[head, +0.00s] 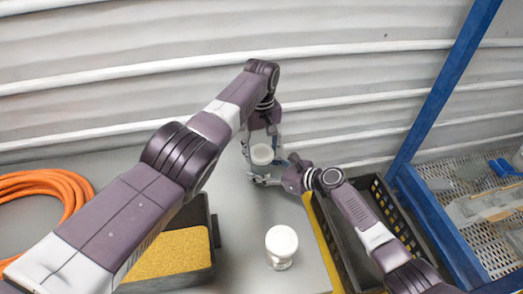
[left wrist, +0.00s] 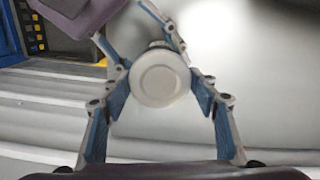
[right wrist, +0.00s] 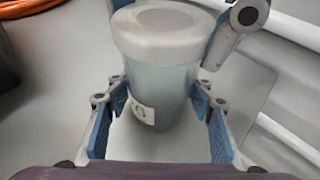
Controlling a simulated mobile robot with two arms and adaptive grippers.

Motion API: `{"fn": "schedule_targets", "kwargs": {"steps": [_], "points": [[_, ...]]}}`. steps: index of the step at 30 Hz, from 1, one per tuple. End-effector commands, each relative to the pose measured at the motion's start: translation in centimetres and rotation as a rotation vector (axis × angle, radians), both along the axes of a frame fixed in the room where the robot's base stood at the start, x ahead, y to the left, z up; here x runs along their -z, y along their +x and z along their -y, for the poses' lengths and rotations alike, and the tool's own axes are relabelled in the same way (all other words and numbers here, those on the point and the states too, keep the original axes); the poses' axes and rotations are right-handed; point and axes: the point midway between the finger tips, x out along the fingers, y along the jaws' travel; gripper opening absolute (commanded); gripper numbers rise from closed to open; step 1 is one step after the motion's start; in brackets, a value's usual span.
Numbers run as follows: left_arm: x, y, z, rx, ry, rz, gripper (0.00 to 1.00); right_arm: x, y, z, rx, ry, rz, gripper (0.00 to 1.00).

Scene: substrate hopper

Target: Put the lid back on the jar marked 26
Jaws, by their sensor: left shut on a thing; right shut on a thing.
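A white round lid (head: 262,154) is between the fingers of my left gripper (head: 263,160), which comes down from above and is shut on it. The lid (left wrist: 160,79) faces the left wrist camera. In the right wrist view the lid (right wrist: 160,28) sits at the top of a translucent jar (right wrist: 162,85), level and lined up with it. I cannot tell whether it is fully seated. The jar is upright between the fingers of my right gripper (right wrist: 160,118), shut on it from the side. Its white label is partly seen and its number is not readable.
Another white-lidded jar (head: 281,247) stands on the grey table (head: 240,225). A dark tray with a yellow-brown fill (head: 170,255) is at left, beside an orange hose (head: 50,185). A black crate (head: 350,240) and blue frame (head: 440,95) are at right.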

Motion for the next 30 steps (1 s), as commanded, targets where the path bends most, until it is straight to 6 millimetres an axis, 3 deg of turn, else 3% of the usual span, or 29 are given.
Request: {"fn": "schedule_targets", "kwargs": {"steps": [30], "points": [[0.18, 0.20, -0.21, 2.018, 0.002, 0.001, 0.25, -0.08, -0.03, -0.05, -0.002, 0.001, 0.001, 0.00]]}}
